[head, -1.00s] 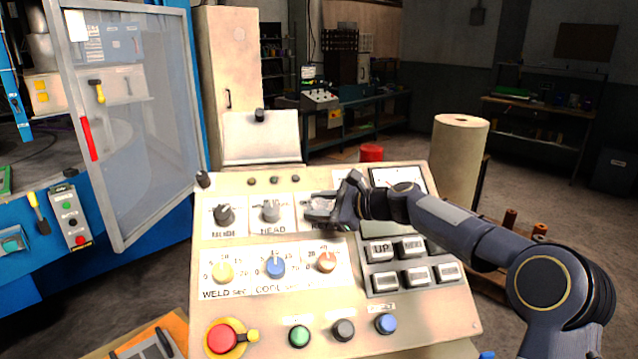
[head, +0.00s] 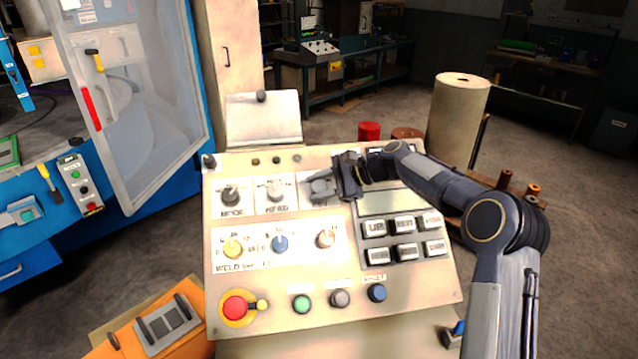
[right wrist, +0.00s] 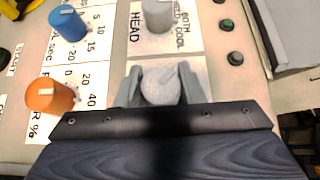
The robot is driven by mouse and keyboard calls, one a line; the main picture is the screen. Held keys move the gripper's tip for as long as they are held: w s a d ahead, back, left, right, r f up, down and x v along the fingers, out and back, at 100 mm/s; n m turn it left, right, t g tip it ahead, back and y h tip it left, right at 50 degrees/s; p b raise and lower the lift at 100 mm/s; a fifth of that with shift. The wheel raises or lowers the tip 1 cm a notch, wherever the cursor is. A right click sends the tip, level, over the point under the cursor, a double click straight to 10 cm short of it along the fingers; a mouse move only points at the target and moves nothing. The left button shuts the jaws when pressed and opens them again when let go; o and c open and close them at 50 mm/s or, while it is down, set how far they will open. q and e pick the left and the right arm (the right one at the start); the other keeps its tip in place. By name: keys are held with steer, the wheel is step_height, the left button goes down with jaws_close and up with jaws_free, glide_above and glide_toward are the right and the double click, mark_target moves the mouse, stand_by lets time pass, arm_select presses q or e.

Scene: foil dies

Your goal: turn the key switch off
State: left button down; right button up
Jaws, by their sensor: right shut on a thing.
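A beige control panel (head: 445,280) faces me. In its upper row are the MODE knob (head: 231,194), the HEAD knob (head: 275,190) and a third switch at the right, where the key switch seems to be. My right gripper (head: 322,188) is at this third switch and hides it and most of its label in the head view. In the right wrist view, the gripper's two fingers (right wrist: 160,88) are on either side of a round grey switch (right wrist: 161,85) with a raised ridge, and are shut on it. My left gripper is not in view.
Below are the yellow (head: 232,248), blue (head: 280,244) and orange (head: 325,238) dials. Grey push buttons (head: 405,252) are at the right. A red stop button (head: 236,307) is at lower left. A clear door (head: 140,110) stands left of the panel.

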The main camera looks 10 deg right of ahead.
steer(key=o, duration=1)
steer(key=b+v, duration=0.2)
steer(key=v, duration=0.4)
steer(key=shift+s+d+r, duration=0.15)
steer(key=shift+d, duration=0.2)
steer(key=shift+s+d+r, duration=0.15)
steer(key=shift+d+r, duration=0.15)
steer(key=shift+d, duration=0.1)
